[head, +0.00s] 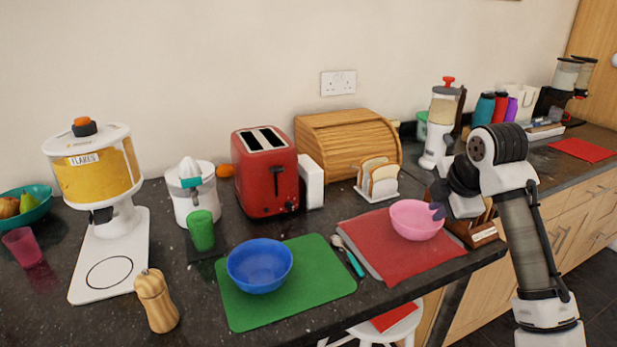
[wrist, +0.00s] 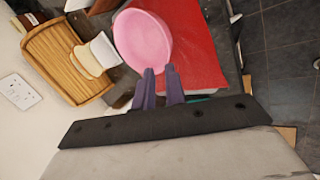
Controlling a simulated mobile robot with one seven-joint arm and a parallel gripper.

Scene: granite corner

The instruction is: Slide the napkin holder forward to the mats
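A white upright block that looks like the napkin holder (head: 311,182) stands between the red toaster and the wooden bread box. The green mat (head: 318,287) and the red mat (head: 382,265) lie along the counter's front; the red mat also shows in the wrist view (wrist: 200,45). My gripper (head: 439,211) hangs at the right side of the pink bowl (head: 416,219), far right of the holder.
A toast rack (head: 378,180) stands right of the holder, before the bread box (head: 345,145). The red toaster (head: 266,172) is close on its left. A blue bowl (head: 259,265) sits on the green mat. Utensils (head: 347,255) lie between the mats. Counter before the holder looks clear.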

